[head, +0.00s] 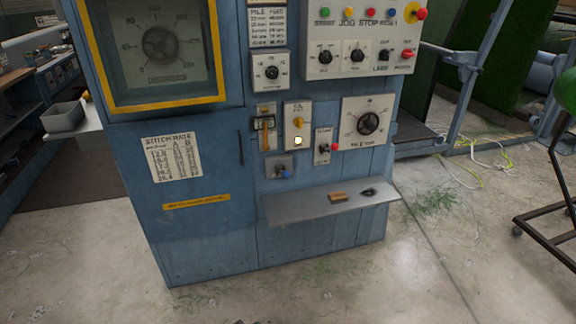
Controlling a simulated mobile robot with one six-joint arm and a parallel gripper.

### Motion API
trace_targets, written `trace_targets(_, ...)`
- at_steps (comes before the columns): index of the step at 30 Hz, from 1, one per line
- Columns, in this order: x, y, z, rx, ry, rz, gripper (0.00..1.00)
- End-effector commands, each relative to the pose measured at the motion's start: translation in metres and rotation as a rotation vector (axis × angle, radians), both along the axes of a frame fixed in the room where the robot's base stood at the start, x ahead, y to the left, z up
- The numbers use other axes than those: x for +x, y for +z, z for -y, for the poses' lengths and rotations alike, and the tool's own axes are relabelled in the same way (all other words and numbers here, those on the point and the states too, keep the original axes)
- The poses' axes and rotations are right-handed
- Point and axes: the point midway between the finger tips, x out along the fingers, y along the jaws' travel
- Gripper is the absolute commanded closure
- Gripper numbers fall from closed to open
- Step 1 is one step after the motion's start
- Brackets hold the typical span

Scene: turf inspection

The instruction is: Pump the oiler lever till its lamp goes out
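A blue machine cabinet (215,250) stands in front of me. Low on its right half is a small pale plate (291,114) with a yellow knob (298,121) and a brightly lit whitish lamp (298,140) below it. Its lettering is too small to read surely. To its left is an upright gauge-like fitting (264,137) with an amber strip. Below that is a small grey plate with a blue-knobbed lever (284,173). To the right is a plate with a red-knobbed lever (332,147). I cannot tell surely which is the oiler lever.
A grey shelf (300,208) juts out below the controls, holding a brown block (337,197) and a small dark object (368,192). A rotary dial (368,122) sits right of the levers. The concrete floor (330,290) in front is mostly clear, with scattered green fibres.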

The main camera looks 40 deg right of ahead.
Motion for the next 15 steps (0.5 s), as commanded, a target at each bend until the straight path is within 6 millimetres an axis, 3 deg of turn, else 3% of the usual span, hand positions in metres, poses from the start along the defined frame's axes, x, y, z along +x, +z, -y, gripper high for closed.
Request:
trace_targets(1, 0.0000, 0.0000, 0.0000, 0.000, 0.000, 0.000, 0.50)
trace_targets(10, 0.0000, 0.0000, 0.0000, 0.000, 0.000, 0.000, 1.00)
trace_targets(15, 0.0000, 0.0000, 0.0000, 0.000, 0.000, 0.000, 1.00)
